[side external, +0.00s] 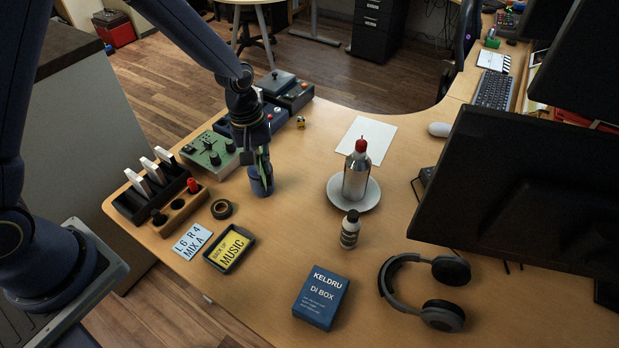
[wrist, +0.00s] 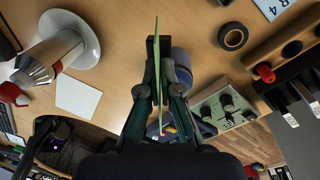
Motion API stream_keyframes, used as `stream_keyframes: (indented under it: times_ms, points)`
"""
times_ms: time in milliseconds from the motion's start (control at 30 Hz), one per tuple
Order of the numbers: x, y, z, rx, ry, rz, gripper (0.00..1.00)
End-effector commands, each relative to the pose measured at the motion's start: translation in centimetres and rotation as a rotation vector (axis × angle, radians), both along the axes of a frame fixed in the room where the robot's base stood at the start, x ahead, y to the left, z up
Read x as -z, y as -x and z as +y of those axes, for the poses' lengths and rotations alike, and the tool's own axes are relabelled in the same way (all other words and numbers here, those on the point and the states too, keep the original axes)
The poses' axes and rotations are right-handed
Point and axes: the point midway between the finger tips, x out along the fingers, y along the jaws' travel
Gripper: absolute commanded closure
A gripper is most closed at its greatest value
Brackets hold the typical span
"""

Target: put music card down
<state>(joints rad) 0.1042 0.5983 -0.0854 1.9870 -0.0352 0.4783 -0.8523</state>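My gripper (side external: 259,160) points down over the left half of the desk. In the wrist view my gripper (wrist: 158,50) is shut on a thin green card (wrist: 157,28), seen edge-on, so its face cannot be read. A dark blue cup (side external: 262,185) stands right by the fingertips; it also shows beside the right finger in the wrist view (wrist: 181,62). I cannot tell whether the card touches the cup. A yellow card reading MUSIC (side external: 231,247) lies in a black tray (side external: 212,262) near the front left edge.
A white card (side external: 192,241), tape roll (side external: 222,209), wooden holder (side external: 180,211) and green mixer (side external: 211,153) are at left. A metal bottle (side external: 356,175) on a saucer (side external: 336,199), small bottle (side external: 350,231), blue box (side external: 321,297) and headphones (side external: 440,315) are right. The desk middle is clear.

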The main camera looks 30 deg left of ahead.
Motion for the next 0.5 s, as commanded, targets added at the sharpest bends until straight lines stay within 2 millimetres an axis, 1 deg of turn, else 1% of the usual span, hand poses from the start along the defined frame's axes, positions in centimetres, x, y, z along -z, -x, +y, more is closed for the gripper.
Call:
stream_keyframes:
  times_ms: [33,100,233,300,400,500]
  points:
    - [0.0,-1.1,0.8,-0.138,-0.002,-0.001,1.00]
    - [0.0,-2.7,2.1,-0.339,-0.001,-0.002,1.00]
    - [0.1,-5.1,4.7,-0.650,-0.001,-0.001,1.00]
    - [0.3,-6.4,6.5,-0.776,-0.001,0.000,1.00]
    - [0.5,-7.3,8.5,-0.830,-0.002,0.003,1.00]
    - [1.0,-7.4,9.8,-0.853,-0.002,0.004,1.00]
